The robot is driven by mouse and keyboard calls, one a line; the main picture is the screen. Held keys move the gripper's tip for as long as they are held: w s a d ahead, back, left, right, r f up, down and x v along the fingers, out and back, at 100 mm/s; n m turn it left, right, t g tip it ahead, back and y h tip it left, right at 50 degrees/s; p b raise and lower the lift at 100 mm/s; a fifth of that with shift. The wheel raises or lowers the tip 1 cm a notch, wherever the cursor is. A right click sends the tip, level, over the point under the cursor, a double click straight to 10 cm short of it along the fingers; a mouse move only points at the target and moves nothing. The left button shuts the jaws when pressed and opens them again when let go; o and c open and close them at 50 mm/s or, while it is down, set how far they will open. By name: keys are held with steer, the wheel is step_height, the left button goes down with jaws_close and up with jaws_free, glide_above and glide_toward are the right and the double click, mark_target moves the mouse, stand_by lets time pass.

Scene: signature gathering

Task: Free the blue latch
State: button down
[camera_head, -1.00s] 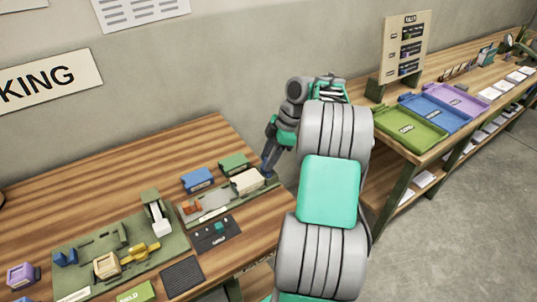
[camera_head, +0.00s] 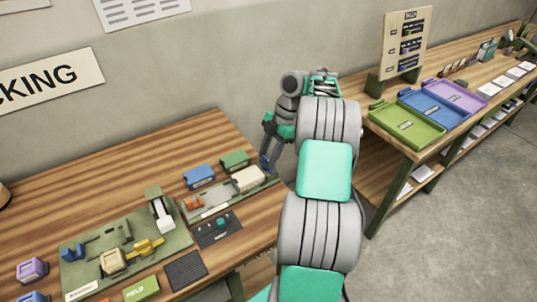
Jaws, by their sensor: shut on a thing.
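My gripper (camera_head: 267,163) is at the right end of the flat grey-green fixture (camera_head: 213,208) on the wooden table, beside the cream block (camera_head: 248,179). It is shut on a small blue piece (camera_head: 265,159), seemingly the blue latch. The fingers hide most of this piece, so I cannot tell whether it is still seated in the fixture. A blue block (camera_head: 199,175) and a green block (camera_head: 235,160) stand along the fixture's back edge. An orange piece (camera_head: 193,203) sits at its left end.
A green board (camera_head: 125,250) at left carries a cream block, a yellow piece, a small blue piece and a white-and-green upright part. A dark panel (camera_head: 218,229) lies in front of the fixture. Green (camera_head: 408,124), blue and purple trays stand on the right bench. The table's back left is clear.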

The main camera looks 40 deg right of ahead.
steer(key=c, duration=0.9)
jaws_free()
steer(key=p+v, duration=0.6)
steer(key=v, duration=0.2)
steer(key=shift+f, duration=0.1)
